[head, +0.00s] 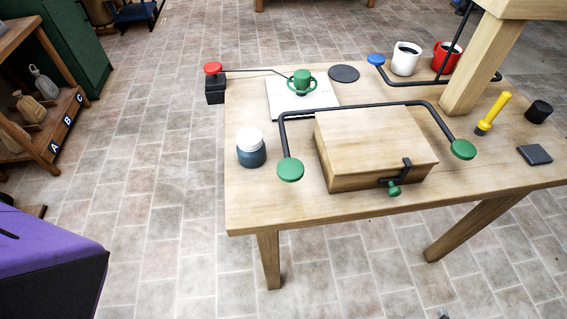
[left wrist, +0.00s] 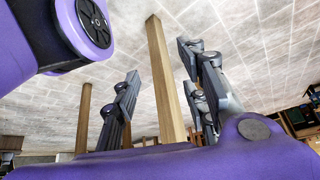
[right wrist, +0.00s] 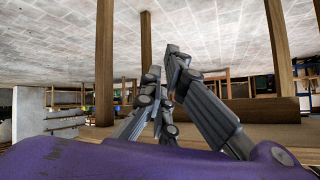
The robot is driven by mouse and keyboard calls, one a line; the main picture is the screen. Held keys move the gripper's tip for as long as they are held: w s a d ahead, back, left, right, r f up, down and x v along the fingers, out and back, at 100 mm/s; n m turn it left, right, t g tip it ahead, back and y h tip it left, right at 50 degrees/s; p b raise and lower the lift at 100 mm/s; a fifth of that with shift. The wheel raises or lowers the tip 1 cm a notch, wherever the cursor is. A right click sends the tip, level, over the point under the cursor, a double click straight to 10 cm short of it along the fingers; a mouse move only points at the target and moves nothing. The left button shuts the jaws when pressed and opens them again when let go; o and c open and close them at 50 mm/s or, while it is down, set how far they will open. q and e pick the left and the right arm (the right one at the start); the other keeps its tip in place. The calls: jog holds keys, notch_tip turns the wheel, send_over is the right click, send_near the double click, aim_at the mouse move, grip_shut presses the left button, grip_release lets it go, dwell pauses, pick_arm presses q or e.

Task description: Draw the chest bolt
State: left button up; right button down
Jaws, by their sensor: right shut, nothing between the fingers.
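The wooden chest (head: 365,140) sits closed near the front edge of the table in the head view. Its bolt (head: 394,188), a dark bracket with a green knob, is on the chest's front right face. A black bar (head: 370,105) with green round ends passes along the chest's back and sides. My left gripper (left wrist: 162,88) is open and empty in the left wrist view. My right gripper (right wrist: 163,66) is shut and empty in the right wrist view. Neither wrist view shows the chest or bolt clearly.
The table's front strip is clear.

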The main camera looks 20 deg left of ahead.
jog(key=w+r+m+t+y+b, duration=0.1)
jog(key=w+r+m+y+b, duration=0.1)
jog(key=w+r, duration=0.35)
pick_arm(q)
jog(key=w+f+b, duration=0.1)
jog(key=w+d+f+b, duration=0.1)
jog(key=shift+w+f+b, duration=0.3)
jog(key=shift+w+f, duration=0.1)
pick_arm(e)
jog(key=w+a+r+m+t+y, duration=0.1)
jog(key=w+a+r+m+y, duration=0.1)
jog(key=r, duration=0.6)
jog(key=w+a+r+m+t+y, duration=0.2)
jog(key=r+m+y, duration=0.1)
jog(key=r, duration=0.5)
jog(key=shift+w+a+m+y, duration=0.15)
jog(key=shift+w+m+y, duration=0.2)
jog(key=shift+y, duration=0.45)
pick_arm(q)
jog(key=shift+s+f, duration=0.1)
jog(key=shift+s, duration=0.05)
pick_arm(e)
jog(key=shift+w, duration=0.15)
